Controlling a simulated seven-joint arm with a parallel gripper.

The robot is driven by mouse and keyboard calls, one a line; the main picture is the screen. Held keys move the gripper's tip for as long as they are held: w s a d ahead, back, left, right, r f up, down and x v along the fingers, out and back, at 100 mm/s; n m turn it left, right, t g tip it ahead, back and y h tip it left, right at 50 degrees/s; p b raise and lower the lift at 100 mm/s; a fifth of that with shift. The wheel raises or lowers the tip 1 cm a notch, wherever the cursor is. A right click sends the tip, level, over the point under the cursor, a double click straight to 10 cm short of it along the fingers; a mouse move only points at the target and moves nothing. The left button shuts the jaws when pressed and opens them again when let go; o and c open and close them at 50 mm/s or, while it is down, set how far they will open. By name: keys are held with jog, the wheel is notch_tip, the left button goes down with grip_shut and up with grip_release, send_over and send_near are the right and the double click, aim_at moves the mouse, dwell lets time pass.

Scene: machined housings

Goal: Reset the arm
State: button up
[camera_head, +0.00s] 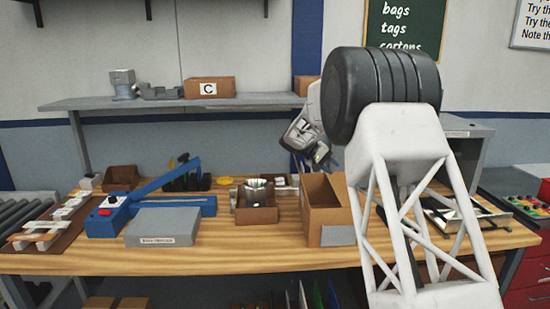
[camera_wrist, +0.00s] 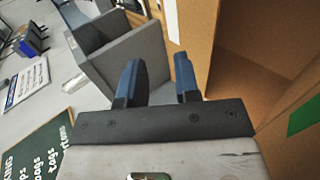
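My gripper (camera_wrist: 158,78) shows in the wrist view with its two blue fingers apart and nothing held between them. In the head view my gripper (camera_head: 320,154) is small and partly hidden by my own arm. It hangs above the back of the workbench, behind and above the open cardboard box (camera_head: 327,203). My arm rises at the right of the head view, bends at a black joint and covers part of the bench.
The wooden bench (camera_head: 262,252) holds a blue lever tool (camera_head: 160,186), a grey box (camera_head: 163,226) and a small brown bin (camera_head: 256,213). The bench's front middle is clear.

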jog(key=s+a+r+y, duration=0.1)
jog(key=s+r+y, duration=0.15)
jog(key=s, duration=0.85)
jog(key=s+a+r+t+y, duration=0.15)
jog(key=s+r, duration=0.25)
jog(key=s, duration=0.6)
jog(key=s+a+r+g+y, duration=0.1)
jog(key=s+a+r, duration=0.15)
jog(key=s, duration=0.85)
jog(key=s+a+f+y, duration=0.1)
jog(key=s+f, duration=0.1)
jog(key=s, duration=0.9)
jog(key=s+a+f+t+y, duration=0.1)
jog(key=s+a+f+y, duration=0.1)
jog(key=s, duration=0.8)
jog(key=s+a+f+t+y, duration=0.1)
jog(key=s+a+f+y, duration=0.1)
jog(key=s, duration=0.9)
jog(key=shift+s+a+f, duration=0.2)
jog(key=shift+s+f, duration=0.15)
jog(key=shift+f, duration=0.45)
jog(key=shift+t, duration=0.25)
